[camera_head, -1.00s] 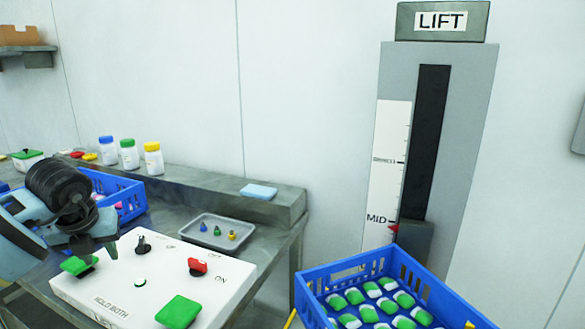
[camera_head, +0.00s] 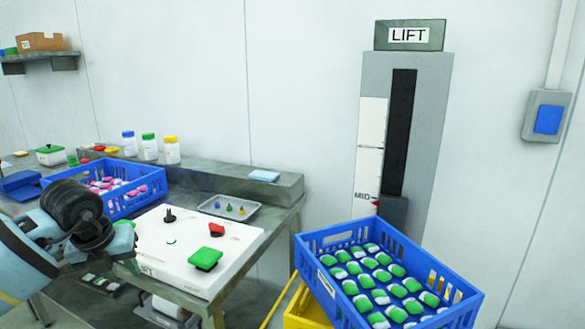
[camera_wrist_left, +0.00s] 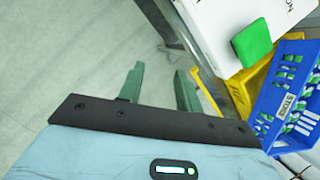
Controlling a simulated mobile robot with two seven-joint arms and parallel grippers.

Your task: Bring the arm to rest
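My left gripper shows in the left wrist view (camera_wrist_left: 158,90) with its two green-grey fingers apart and nothing between them. Grey floor lies behind the fingers. In the head view my left arm comes in from the left, with its dark wrist beside the left edge of the white control panel (camera_head: 165,255). The arm partly hides that edge and the panel's left green button. The panel's right green button (camera_head: 205,258) is clear of the gripper. My right gripper is in neither view.
A blue crate of green-and-white packs (camera_head: 345,290) stands on a yellow base at the right, before the LIFT column (camera_head: 430,90). Another blue crate (camera_head: 150,190) with pink packs is behind the panel. A small grey tray (camera_head: 230,207) and three bottles stand farther back.

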